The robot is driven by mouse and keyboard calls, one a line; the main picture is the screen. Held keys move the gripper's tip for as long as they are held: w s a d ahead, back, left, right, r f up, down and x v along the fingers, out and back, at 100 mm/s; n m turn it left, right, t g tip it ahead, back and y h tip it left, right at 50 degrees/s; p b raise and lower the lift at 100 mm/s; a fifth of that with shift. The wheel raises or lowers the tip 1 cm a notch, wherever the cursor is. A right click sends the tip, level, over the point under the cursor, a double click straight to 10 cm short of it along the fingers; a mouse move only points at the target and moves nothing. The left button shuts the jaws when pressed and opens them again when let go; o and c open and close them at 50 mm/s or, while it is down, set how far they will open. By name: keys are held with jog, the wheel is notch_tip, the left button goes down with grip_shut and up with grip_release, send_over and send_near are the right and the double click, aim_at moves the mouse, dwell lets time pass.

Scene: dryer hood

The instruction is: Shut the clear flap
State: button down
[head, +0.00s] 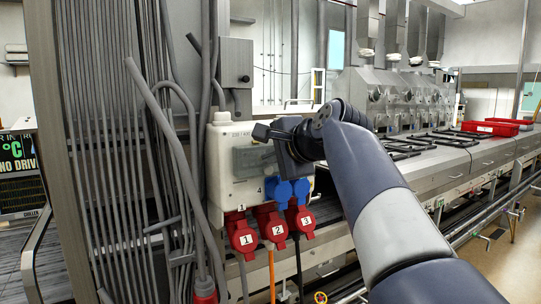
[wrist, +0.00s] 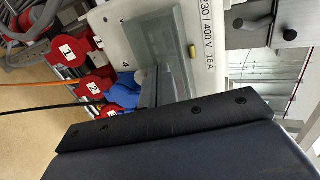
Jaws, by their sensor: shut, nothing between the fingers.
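The clear flap (head: 252,160) is a grey, see-through panel on the front of a white power box (head: 226,188). In the wrist view the flap (wrist: 165,45) lies across the box face (wrist: 112,28), and I cannot tell whether it sits flush or stands slightly off. My gripper (head: 262,133) is shut and empty, in front of the box's upper right part, and hides part of the flap. In the wrist view my gripper (wrist: 150,88) reaches over the flap's lower part. I cannot tell whether it touches the flap.
Red sockets (head: 270,222) and blue sockets (head: 289,191) stick out below the flap, with cables hanging down. Thick grey conduits (head: 170,150) run left of the box. A grey switch box (head: 236,63) is above. A long metal machine (head: 450,160) stands to the right.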

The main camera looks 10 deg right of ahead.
jog(key=f+t+b, duration=0.1)
jog(key=b, duration=0.2)
jog(key=shift+w+a+b, duration=0.1)
jog(key=shift+w+b, duration=0.2)
jog(key=shift+w, duration=0.05)
jog(key=shift+r, duration=0.1)
jog(key=shift+s, duration=0.1)
dwell(0.3)
